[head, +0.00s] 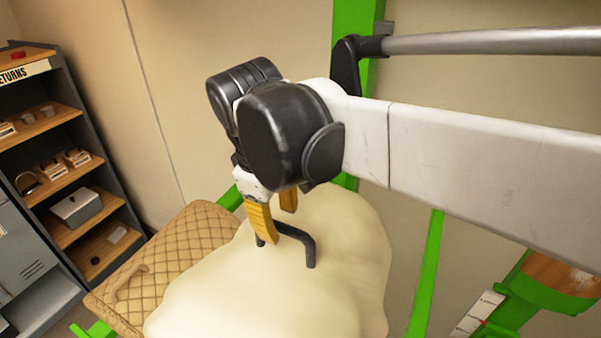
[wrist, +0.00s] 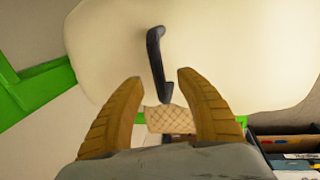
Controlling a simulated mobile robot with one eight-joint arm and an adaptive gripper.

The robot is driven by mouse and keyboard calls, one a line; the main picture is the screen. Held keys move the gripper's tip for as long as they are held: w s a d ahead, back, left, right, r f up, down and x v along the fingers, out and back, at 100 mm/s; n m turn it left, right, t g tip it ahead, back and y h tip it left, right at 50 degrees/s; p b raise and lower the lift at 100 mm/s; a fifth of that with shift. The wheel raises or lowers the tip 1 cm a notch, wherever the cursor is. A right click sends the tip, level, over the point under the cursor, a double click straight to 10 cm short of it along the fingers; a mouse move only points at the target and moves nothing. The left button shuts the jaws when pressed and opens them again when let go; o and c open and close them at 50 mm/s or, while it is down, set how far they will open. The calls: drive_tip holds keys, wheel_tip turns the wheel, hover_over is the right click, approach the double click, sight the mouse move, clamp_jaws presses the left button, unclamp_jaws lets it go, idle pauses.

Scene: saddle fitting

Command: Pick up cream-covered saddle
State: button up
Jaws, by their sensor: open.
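The cream-covered saddle (head: 270,280) is a large, pale, rounded shape in the lower middle of the head view. A dark handle (head: 298,236) stands up from its top. In the wrist view the cream cover (wrist: 225,50) fills most of the upper picture, with the dark handle (wrist: 156,62) near the middle. My gripper (head: 272,222) has yellow-brown fingers and points down at the handle. In the wrist view my gripper (wrist: 152,78) is open, its fingers to either side of the handle's lower end. The fingers partly hide the handle in the head view; contact cannot be told.
A tan quilted saddle (head: 180,255) with its own handle lies left of the cream one. Green frame posts (head: 425,275) stand behind and to the right, with a grey bar (head: 490,41) above. A dark shelf unit (head: 60,150) with small items stands at far left.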

sight(281, 225)
drive_tip(key=f, duration=0.1)
drive_tip(key=w+f, duration=0.1)
drive_tip(key=f, duration=0.1)
drive_tip(key=shift+d+f, duration=0.15)
drive_tip(key=shift+d, duration=0.05)
drive_tip(key=shift+s, duration=0.1)
drive_tip(key=shift+c, duration=0.5)
clamp_jaws()
